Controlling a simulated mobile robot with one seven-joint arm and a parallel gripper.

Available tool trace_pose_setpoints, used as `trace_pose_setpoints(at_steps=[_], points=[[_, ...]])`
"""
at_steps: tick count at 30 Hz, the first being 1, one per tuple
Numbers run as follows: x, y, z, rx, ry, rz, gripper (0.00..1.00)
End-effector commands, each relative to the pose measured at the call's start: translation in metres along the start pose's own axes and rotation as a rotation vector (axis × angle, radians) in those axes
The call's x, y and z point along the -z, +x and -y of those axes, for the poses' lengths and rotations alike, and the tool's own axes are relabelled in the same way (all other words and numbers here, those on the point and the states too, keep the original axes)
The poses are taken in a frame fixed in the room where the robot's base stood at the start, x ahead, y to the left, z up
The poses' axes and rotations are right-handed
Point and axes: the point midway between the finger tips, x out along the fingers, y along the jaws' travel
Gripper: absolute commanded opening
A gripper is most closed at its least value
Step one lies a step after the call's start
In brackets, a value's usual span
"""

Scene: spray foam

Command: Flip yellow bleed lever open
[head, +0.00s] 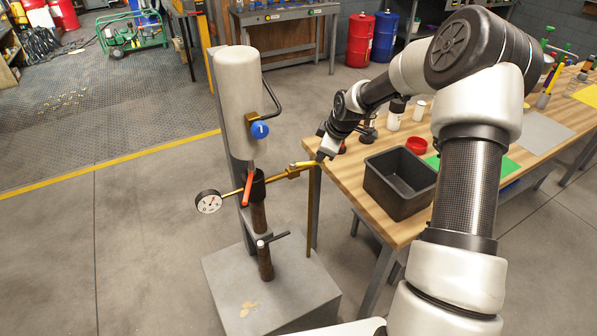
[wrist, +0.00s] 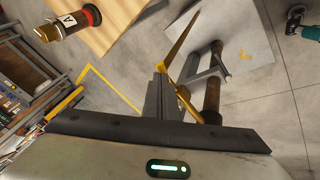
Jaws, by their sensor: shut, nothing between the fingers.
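A thin yellow-brass pipe (head: 270,178) runs sideways from the machine's column, then drops in a vertical leg (head: 313,215). The yellow bleed lever (head: 303,164) sits on a small valve near the bend, lying roughly along the pipe. My gripper (head: 321,157) is just right of the lever's end, very close to it; I cannot tell whether they touch. In the wrist view my gripper (wrist: 160,76) has its fingers together and empty, with yellow-brass parts (wrist: 188,103) right beside the fingertips. The fingers partly hide the valve there.
The machine has a pale cylinder (head: 240,95), a blue knob (head: 260,130), a red lever (head: 248,188) and a dial gauge (head: 208,202), on a grey base (head: 265,285). A wooden bench (head: 350,185) with a black bin (head: 400,182) stands close right.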

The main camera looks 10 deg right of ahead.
Motion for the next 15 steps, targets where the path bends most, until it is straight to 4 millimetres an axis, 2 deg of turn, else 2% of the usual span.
trace_pose_setpoints(at_steps=[15], points=[[0.0017,0.0049,-0.0039,0.004,0.003,0.003,0.0]])
